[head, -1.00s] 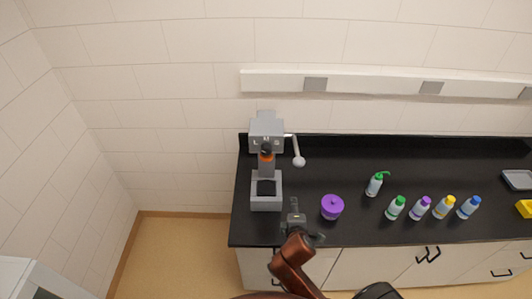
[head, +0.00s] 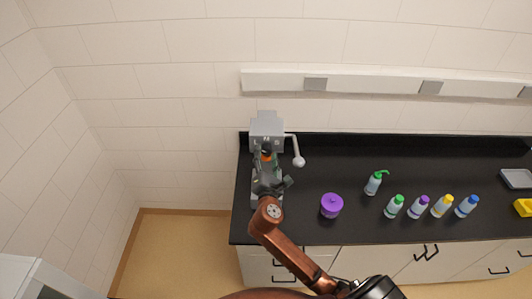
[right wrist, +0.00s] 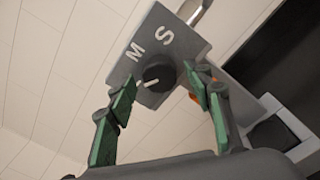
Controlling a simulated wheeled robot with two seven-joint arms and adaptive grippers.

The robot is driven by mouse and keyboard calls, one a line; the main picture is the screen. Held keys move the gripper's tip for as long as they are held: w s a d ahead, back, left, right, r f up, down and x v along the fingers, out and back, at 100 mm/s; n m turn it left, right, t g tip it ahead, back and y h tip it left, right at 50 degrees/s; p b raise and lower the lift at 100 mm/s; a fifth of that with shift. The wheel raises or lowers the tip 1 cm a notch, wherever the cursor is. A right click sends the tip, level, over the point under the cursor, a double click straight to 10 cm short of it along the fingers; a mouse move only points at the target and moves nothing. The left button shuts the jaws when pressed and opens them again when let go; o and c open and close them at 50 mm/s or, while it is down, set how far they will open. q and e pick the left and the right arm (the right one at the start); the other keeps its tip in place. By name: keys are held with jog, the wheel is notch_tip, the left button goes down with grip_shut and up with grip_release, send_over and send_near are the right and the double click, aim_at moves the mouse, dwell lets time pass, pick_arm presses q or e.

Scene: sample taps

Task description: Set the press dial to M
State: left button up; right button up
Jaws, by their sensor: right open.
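The grey press (head: 267,130) stands at the left end of the black counter. Its front face carries the letters L, M and S. In the right wrist view M and S are readable on the press head (right wrist: 182,62), and L is not visible. The round black dial (right wrist: 160,72) has a white mark that points to the lower left, away from M and S. My right gripper (head: 264,156) is at the press front. In the right wrist view the open gripper (right wrist: 160,76) has one green finger on each side of the dial, with no clear contact. My left gripper is out of view.
A lever with a pale knob (head: 299,161) sticks out right of the press. A purple lidded pot (head: 332,206) stands on the counter (head: 330,165) to its right. Several capped bottles and a green-topped bottle (head: 374,184) are farther right. A wall rail (head: 375,84) runs behind.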

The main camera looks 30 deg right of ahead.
jog(key=shift+w+d, duration=0.15)
jog(key=shift+w, duration=0.1)
jog(key=shift+c, duration=0.4)
jog(key=c, duration=1.1)
